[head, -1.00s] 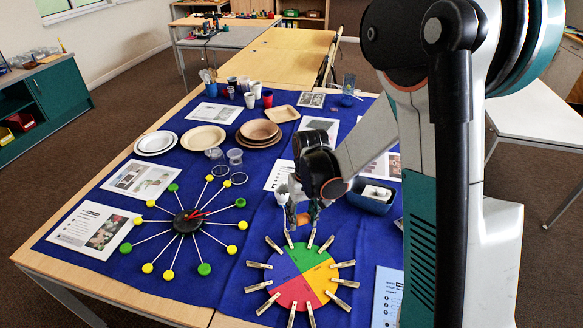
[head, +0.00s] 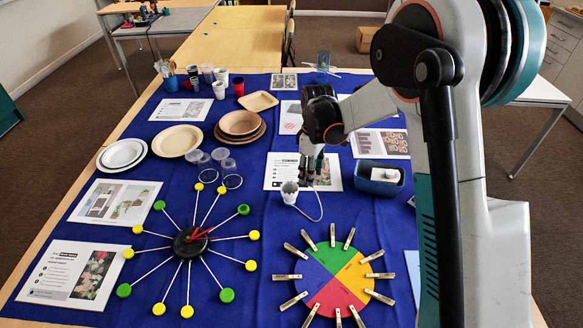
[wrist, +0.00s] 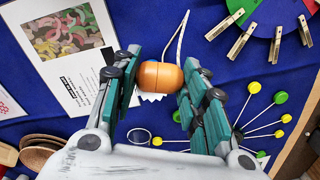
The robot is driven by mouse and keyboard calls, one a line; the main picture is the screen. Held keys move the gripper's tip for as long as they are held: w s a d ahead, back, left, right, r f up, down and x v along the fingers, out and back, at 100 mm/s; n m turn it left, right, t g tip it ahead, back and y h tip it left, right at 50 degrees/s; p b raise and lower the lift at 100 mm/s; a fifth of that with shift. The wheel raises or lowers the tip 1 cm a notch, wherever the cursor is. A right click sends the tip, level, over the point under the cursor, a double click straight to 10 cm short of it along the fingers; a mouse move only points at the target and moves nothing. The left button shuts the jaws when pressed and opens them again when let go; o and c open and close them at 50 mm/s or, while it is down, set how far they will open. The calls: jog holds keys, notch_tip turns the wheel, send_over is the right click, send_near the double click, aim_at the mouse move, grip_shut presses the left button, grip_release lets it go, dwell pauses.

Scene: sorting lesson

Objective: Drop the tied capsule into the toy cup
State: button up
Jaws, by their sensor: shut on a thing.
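The tied capsule (wrist: 160,76) is a glossy orange-brown bead-like piece, held between my gripper's fingers in the wrist view. A pale cord (wrist: 182,38) runs from it. In the head view I cannot make the capsule out at my gripper (head: 309,182). The toy cup (head: 289,192) is small and white with a jagged rim, upright on the blue cloth just left of my fingertips. The cord (head: 317,207) curves beside it. In the wrist view a bit of the cup's white jagged rim (wrist: 150,97) shows beyond the capsule, mostly hidden. The capsule appears apart from the cup.
A colour wheel with clothes pegs (head: 335,283) lies in front, and a spoked piece with green and yellow balls (head: 190,241) at left. A blue-grey bin (head: 379,180) stands right of my gripper. Clear lids (head: 220,154) and plates (head: 177,141) lie behind left.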

jog(key=w+a+f+n+b, duration=0.2)
jog(key=a+f+n, duration=0.2)
jog(key=a+n, duration=0.1)
jog(key=shift+w+a+f, duration=0.15)
jog(key=shift+w+a, duration=0.15)
jog(key=shift+a, duration=0.35)
jog(key=shift+f+b, duration=0.75)
jog(key=shift+b, duration=0.2)
dwell(1.6)
jog(key=o, duration=0.8)
jog(key=shift+r, duration=0.1)
jog(key=shift+r+p, duration=1.6)
jog(key=shift+r, duration=1.3)
